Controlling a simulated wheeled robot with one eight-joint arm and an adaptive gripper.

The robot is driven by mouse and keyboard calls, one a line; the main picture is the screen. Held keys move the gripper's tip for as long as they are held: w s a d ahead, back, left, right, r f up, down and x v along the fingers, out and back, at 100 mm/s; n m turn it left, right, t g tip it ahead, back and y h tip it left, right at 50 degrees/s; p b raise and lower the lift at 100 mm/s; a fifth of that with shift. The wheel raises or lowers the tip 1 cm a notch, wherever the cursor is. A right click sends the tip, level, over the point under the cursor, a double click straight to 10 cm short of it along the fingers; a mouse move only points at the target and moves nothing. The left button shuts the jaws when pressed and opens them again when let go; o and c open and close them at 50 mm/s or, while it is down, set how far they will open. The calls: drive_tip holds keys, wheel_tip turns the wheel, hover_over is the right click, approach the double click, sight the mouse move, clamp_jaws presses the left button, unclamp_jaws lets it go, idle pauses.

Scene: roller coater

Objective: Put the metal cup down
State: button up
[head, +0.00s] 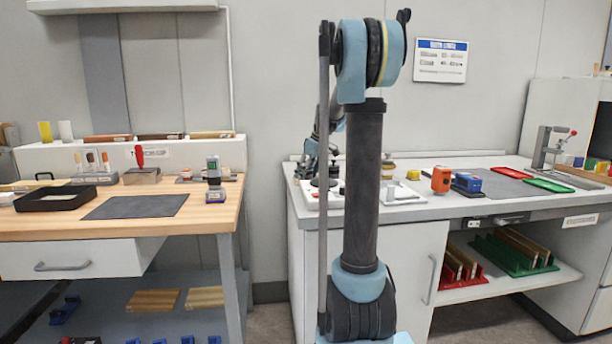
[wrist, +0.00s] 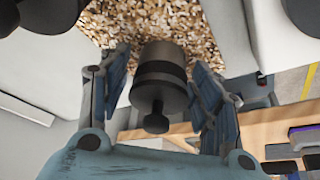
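In the wrist view, a dark grey metal cylinder (wrist: 160,75) with a black band and a small knob on its near end, probably the metal cup, lies between the two fingers of my gripper (wrist: 160,82). One blue-grey finger is close on each side. I cannot tell whether the pads touch the cylinder or leave narrow gaps. Its far end is over a brown speckled area (wrist: 215,35), and its support is unclear.
A wooden bench (head: 60,225) stands left, with a grey mat (head: 135,206) and a black tray (head: 55,199). A gap separates bench and counter.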

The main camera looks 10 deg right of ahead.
drive_tip(key=shift+r, duration=0.1)
drive_tip(key=v, duration=1.2)
